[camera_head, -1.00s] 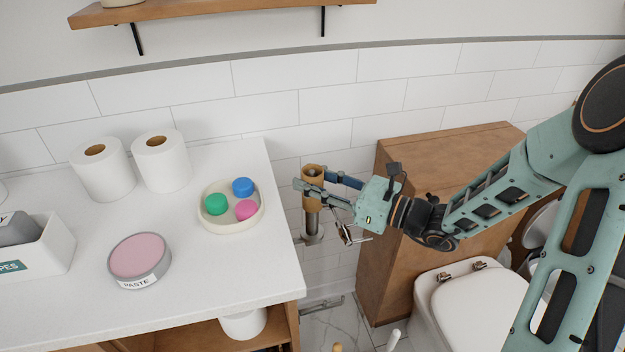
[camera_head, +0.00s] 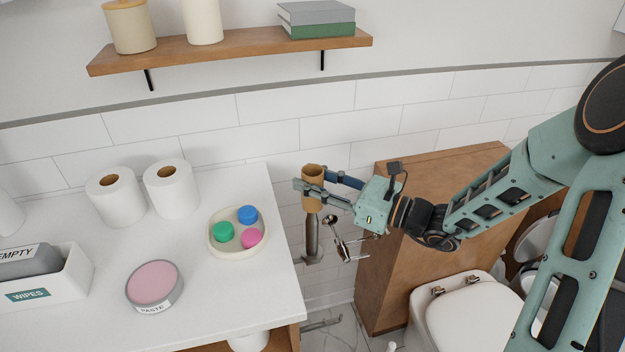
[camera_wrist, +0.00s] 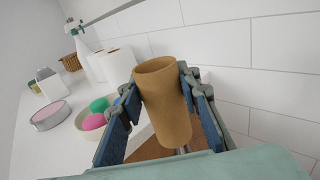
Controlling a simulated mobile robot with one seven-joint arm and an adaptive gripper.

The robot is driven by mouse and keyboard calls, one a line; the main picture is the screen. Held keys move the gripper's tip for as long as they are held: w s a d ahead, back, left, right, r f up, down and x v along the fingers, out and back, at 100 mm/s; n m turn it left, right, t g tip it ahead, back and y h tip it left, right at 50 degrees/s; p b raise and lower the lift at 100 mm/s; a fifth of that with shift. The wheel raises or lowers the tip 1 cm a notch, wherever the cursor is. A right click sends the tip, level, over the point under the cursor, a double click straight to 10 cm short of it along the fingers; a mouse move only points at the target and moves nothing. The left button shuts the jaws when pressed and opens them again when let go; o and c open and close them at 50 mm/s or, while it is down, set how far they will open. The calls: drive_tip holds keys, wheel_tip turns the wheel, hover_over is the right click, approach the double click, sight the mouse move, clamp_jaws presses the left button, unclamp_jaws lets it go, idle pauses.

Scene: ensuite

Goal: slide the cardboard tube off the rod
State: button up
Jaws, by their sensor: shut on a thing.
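The brown cardboard tube (camera_head: 313,203) stands upright between the fingers of my gripper (camera_head: 314,184), just past the counter's right edge. My gripper is shut on the tube's upper part. The metal rod (camera_head: 312,236) rises upright directly below the tube, with a long bare stretch showing. I cannot tell whether the rod's top is still inside the tube. In the wrist view the tube (camera_wrist: 164,108) fills the middle, its open top empty as far as I can see, with a finger on each side. A short bit of rod (camera_wrist: 183,150) shows under it.
The white counter (camera_head: 210,290) holds a round dish (camera_head: 238,252) with coloured caps near its right edge, a paste tin (camera_head: 154,286) and paper rolls. A metal fitting (camera_head: 345,247) is right of the rod. A wooden cabinet (camera_head: 400,270) stands behind, beneath my arm.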

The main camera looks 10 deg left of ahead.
wheel_tip(320, 180, up, 5)
drive_tip(key=p, duration=0.3)
drive_tip(key=shift+f+p, duration=0.15)
drive_tip(key=shift+p, duration=0.2)
drive_tip(key=shift+d, duration=0.15)
